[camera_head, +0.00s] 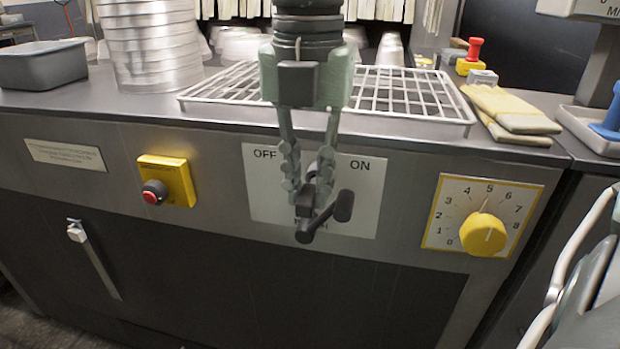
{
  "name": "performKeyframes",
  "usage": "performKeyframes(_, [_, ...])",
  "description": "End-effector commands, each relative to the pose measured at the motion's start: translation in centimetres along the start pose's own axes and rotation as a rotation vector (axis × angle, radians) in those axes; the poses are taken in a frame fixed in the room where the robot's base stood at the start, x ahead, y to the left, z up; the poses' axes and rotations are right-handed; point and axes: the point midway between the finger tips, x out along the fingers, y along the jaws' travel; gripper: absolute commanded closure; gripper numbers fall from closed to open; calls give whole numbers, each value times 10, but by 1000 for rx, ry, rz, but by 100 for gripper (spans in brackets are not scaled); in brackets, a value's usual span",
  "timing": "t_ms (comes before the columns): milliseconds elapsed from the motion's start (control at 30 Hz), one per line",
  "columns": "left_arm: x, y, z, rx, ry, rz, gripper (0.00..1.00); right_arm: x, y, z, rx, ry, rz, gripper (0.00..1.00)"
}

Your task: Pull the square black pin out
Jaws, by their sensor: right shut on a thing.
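The black pin (304,202) has a square block end and is at the white OFF/ON plate (362,212) on the machine's front. My right gripper (307,180) reaches down from above in front of the plate. Its two fingers are shut on the pin. The fingers hide part of the pin and plate, so how deep the pin sits cannot be seen. My left gripper is not in view.
A yellow box with a red button (153,192) is left on the panel. A yellow dial (482,235) is right.

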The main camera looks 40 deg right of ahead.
Motion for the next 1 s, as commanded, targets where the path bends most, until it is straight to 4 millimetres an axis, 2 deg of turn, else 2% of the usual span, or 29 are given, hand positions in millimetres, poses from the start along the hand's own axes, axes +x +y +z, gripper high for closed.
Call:
performKeyframes(633, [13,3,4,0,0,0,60,2,0,-26,0,-1,-2,100])
performKeyframes(1000, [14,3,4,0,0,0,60,1,0,-30,1,0,-1,100])
